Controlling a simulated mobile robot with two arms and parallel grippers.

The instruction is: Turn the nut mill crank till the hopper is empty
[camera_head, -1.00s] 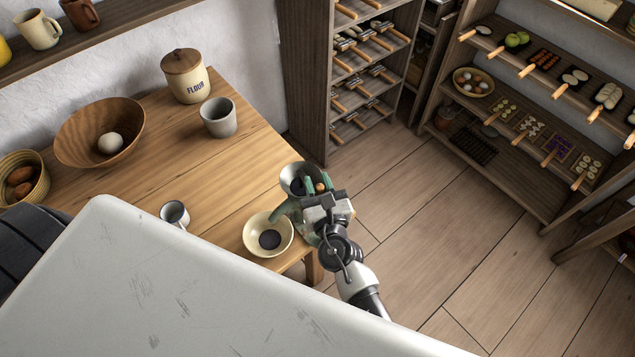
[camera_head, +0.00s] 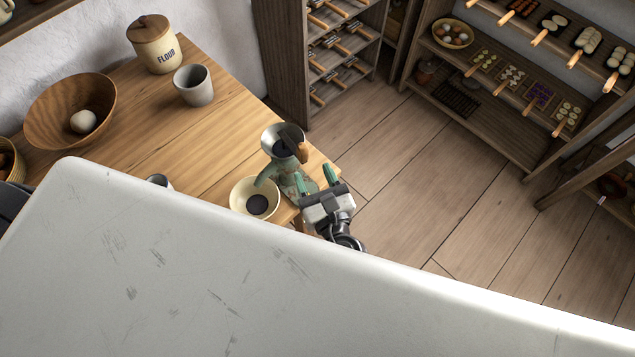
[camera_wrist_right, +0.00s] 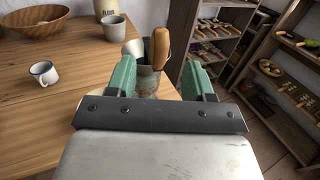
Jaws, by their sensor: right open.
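The green nut mill (camera_head: 286,165) stands at the right corner of the wooden table, with a metal hopper (camera_head: 283,139) on top. Dark contents show inside the hopper. The crank's wooden handle (camera_head: 303,152) is on the mill's right side; in the right wrist view the handle (camera_wrist_right: 161,48) stands upright, ahead of the fingers. My right gripper (camera_head: 318,178) is open and empty, just short of the mill, its green fingers apart; they also show in the right wrist view (camera_wrist_right: 159,76). A cream bowl (camera_head: 241,190) with dark ground matter sits under the spout. My left gripper is not in view.
A grey cup (camera_head: 194,86), a flour jar (camera_head: 156,47) and a wooden bowl (camera_head: 52,112) with a pale ball stand farther back on the table. A mug (camera_wrist_right: 44,73) sits nearer. Open floor lies right of the table, before the shelves.

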